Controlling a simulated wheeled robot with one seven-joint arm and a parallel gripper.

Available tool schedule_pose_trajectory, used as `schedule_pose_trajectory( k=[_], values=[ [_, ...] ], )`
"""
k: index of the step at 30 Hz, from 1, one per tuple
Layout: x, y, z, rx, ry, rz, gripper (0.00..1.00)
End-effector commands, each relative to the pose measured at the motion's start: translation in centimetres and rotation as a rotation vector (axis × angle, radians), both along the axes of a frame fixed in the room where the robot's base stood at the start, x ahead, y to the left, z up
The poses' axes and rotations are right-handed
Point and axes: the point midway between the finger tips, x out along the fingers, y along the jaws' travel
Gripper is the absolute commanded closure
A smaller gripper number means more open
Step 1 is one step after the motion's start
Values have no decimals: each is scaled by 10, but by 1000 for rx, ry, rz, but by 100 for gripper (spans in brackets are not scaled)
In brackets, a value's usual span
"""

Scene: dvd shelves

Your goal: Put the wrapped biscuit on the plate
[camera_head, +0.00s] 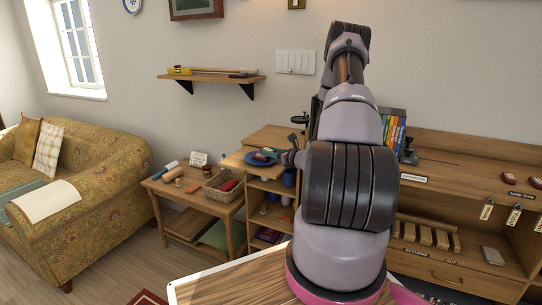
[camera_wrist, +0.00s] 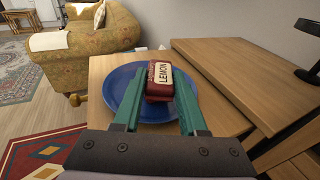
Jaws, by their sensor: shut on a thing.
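The wrapped biscuit (camera_wrist: 159,80) is a small dark red packet with a cream label reading LEMON. In the wrist view it is between the two green fingers of my gripper (camera_wrist: 159,88), which is shut on it. The blue round plate (camera_wrist: 117,92) lies below it on a wooden surface, and the biscuit is over the plate's middle. I cannot tell whether the biscuit touches the plate. In the head view the plate (camera_head: 252,161) is on the shelf unit's left board, and my gripper (camera_head: 274,154) is over it, small and partly hidden.
A higher wooden top (camera_wrist: 240,75) stands to the right of the plate in the wrist view, with a dark stand (camera_wrist: 308,50) on it. In the head view, a side table (camera_head: 160,188) with a wicker basket (camera_head: 223,193) stands left of the shelf unit, beside a patterned sofa (camera_head: 95,165).

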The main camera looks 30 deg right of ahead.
Motion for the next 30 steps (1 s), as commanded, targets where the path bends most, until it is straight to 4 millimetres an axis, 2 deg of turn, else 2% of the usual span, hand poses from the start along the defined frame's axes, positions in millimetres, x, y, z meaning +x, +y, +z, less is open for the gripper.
schedule_pose_trajectory(
  k=[3,14,15,17,18,29,30],
  values=[
    [0,0,-11,2,1,0,100],
    [0,0,-14,0,0,0,100],
    [0,0,-15,-1,0,0,55],
    [0,0,-14,-1,0,0,32],
    [0,0,-14,-1,0,0,29],
    [0,0,-10,-1,-1,0,29],
    [-5,-1,-10,0,1,-1,29]
  ],
)
